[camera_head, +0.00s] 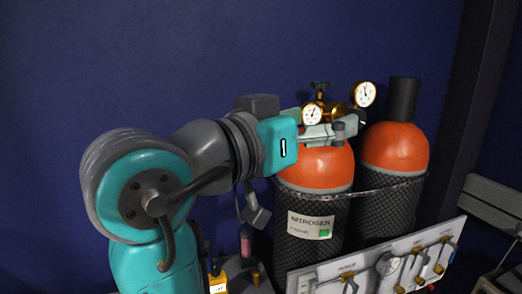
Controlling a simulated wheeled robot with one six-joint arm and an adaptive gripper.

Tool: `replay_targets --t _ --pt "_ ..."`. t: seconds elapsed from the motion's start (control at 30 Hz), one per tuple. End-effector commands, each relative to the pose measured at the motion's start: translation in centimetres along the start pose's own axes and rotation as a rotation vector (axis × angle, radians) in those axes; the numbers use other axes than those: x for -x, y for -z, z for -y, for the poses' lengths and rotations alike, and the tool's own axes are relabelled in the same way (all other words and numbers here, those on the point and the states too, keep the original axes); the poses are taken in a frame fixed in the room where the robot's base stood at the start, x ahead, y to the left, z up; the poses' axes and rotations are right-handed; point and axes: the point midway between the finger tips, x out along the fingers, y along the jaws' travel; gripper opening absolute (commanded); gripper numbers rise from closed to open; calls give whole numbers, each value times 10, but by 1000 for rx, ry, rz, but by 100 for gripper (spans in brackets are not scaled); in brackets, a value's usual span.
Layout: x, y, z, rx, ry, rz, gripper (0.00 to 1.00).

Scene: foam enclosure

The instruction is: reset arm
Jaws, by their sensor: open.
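My teal and grey arm (205,158) rises from the lower left and reaches across to the right. My gripper (345,128) is at its end, open, in front of the top of the left orange-topped cylinder (315,170), just below the brass gauges. I see nothing held in it. The view does not show whether the fingers touch the cylinder or its valve; part of the cylinder's top is hidden behind the gripper.
A second orange-topped cylinder (397,146) stands at the right. A brass regulator with two gauges (364,94) is close above the gripper. A panel with valves (390,265) is low in front. The blue wall (190,55) behind is bare, with open space at upper left.

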Motion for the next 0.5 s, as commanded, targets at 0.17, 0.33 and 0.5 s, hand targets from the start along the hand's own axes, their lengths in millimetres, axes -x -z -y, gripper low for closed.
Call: replay_targets --t 0.17,0.33,0.5 --pt "-7 -18 12 50 23 -36 81" --pt "-15 -42 25 109 57 -81 81" --pt "-26 -83 42 198 115 -139 81"
